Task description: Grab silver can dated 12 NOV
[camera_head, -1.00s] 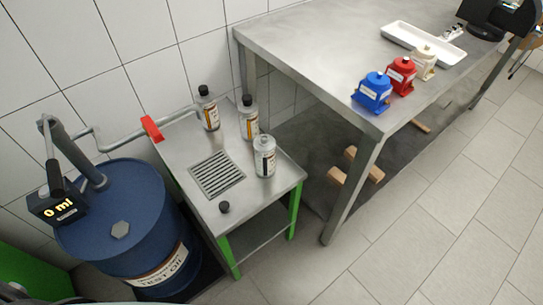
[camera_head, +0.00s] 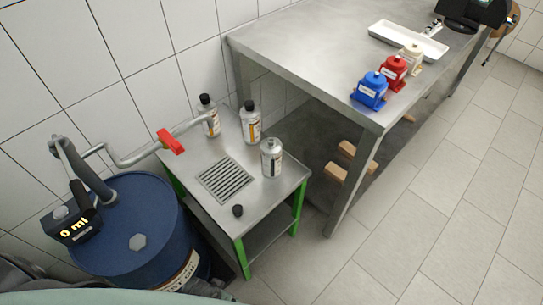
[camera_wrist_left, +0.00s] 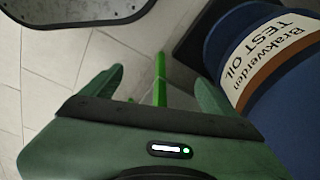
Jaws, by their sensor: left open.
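Three silver cans with labels stand upright on the small steel table in the head view. Two wear black caps: the back left can (camera_head: 208,117) and the back middle can (camera_head: 250,123). The front can (camera_head: 272,158) has no black cap. No date is readable on any label. My left gripper (camera_wrist_left: 158,78) is open and empty in the left wrist view, with a green table leg (camera_wrist_left: 160,80) showing beyond its fingers. It is low beside the oil drum, away from the cans. My right gripper is not in view.
The small table (camera_head: 205,158) has a drain grate (camera_head: 225,180) and a loose black cap (camera_head: 238,211). A blue oil drum (camera_head: 137,215) with a pump pipe and red handle (camera_head: 170,141) stands left. A larger steel table (camera_head: 310,50) with coloured pumps stands right.

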